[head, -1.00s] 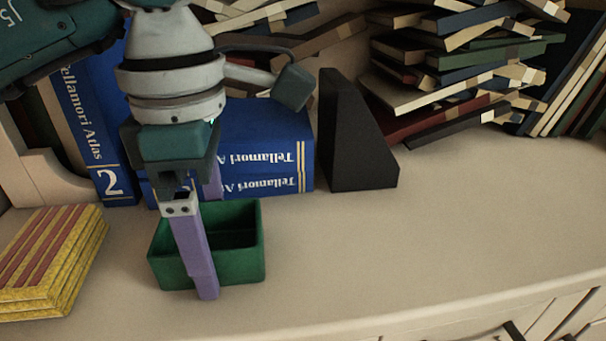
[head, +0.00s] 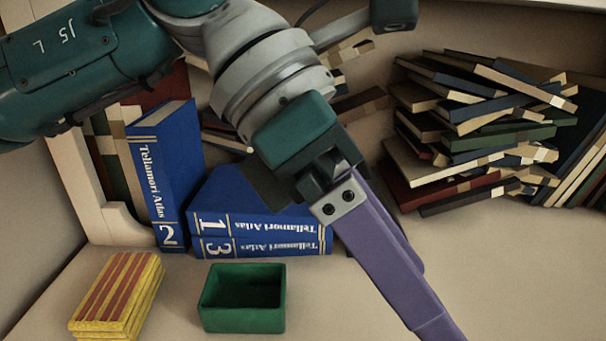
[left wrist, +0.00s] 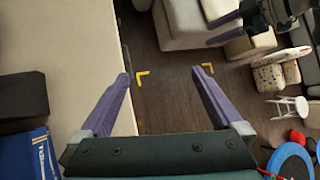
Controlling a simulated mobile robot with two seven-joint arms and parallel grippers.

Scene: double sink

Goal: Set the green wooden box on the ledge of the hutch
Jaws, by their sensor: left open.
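The green wooden box (head: 243,320) is open-topped and empty as far as I can see. It rests upright on the cream ledge (head: 520,270) of the hutch, in front of the blue books. My left gripper (head: 432,310) is to the right of the box and apart from it, its purple fingers pointing down and right. In the left wrist view my left gripper (left wrist: 165,75) is open and empty, beyond the ledge's edge with floor below; the box is not in that view. My right gripper (left wrist: 208,35) shows at the top right there, its fingers apart and empty.
A yellow and red striped stack (head: 118,292) stands left of the box. Blue atlases (head: 265,225) stand and lie behind it. A messy book pile (head: 480,125) is at the back right. A black bookend (left wrist: 22,100) shows in the left wrist view. The ledge's right side is clear.

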